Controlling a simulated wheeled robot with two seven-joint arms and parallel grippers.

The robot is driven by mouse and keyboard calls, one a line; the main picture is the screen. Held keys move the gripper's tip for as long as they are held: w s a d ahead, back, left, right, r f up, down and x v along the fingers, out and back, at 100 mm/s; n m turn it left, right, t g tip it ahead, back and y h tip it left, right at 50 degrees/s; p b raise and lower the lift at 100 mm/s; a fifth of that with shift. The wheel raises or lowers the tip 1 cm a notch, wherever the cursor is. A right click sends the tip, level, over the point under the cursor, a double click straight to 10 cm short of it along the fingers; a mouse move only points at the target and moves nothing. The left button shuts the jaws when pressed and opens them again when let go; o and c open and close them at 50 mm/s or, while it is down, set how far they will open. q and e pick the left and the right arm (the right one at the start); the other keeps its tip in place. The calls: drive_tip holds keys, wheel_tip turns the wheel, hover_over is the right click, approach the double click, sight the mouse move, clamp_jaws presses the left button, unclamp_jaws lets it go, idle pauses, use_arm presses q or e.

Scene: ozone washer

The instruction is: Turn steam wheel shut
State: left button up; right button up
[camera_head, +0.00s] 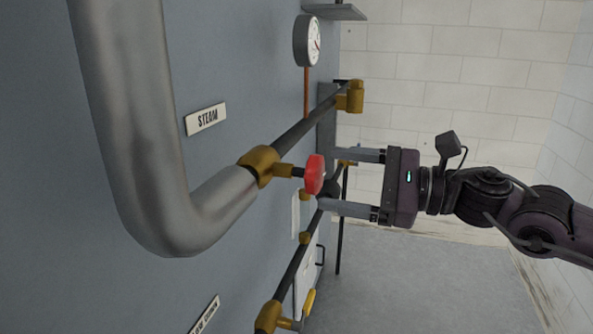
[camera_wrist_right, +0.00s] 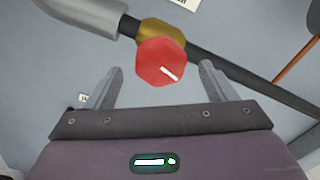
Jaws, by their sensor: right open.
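The red steam wheel (camera_head: 314,174) sits on a short stem off a brass valve (camera_head: 260,166) on the steam pipe, below the "STEAM" label (camera_head: 206,119). In the right wrist view the wheel (camera_wrist_right: 161,63) has a white mark on its face. My right gripper (camera_head: 326,178) is open, with its fingers pointing at the wheel from the right. In the right wrist view its fingertips (camera_wrist_right: 160,80) lie to either side of the wheel's near part. I cannot tell whether they touch it. My left gripper is not in view.
A large grey bent pipe (camera_head: 150,200) fills the left foreground. A gauge (camera_head: 308,41) and another brass fitting (camera_head: 351,97) are farther along the wall. A lower pipe has a yellow-handled brass valve (camera_head: 270,316). Floor (camera_head: 420,280) at the right is open.

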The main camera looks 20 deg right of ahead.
sight(300, 172)
drive_tip(key=shift+w+a+r+p, duration=0.2)
drive_tip(key=shift+a+r+p, duration=0.15)
drive_tip(key=shift+a, duration=0.05)
drive_tip(key=shift+w+a+p, duration=0.2)
drive_tip(key=shift+a+p, duration=0.1)
drive_tip(key=shift+p, duration=0.05)
drive_tip(key=p+x, duration=0.2)
drive_tip(key=x, duration=0.1)
drive_tip(key=shift+w+a+f, duration=0.1)
drive_tip(key=shift+w+a, duration=0.05)
drive_tip(key=shift+w, duration=0.05)
drive_tip(key=shift+w+a+p, duration=0.35)
drive_tip(key=shift+a+p, duration=0.15)
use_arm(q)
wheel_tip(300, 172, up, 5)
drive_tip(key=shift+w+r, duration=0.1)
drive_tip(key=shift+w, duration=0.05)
use_arm(e)
drive_tip(key=shift+w+a+f, duration=0.15)
drive_tip(key=shift+a+f, duration=0.1)
drive_tip(key=c, duration=1)
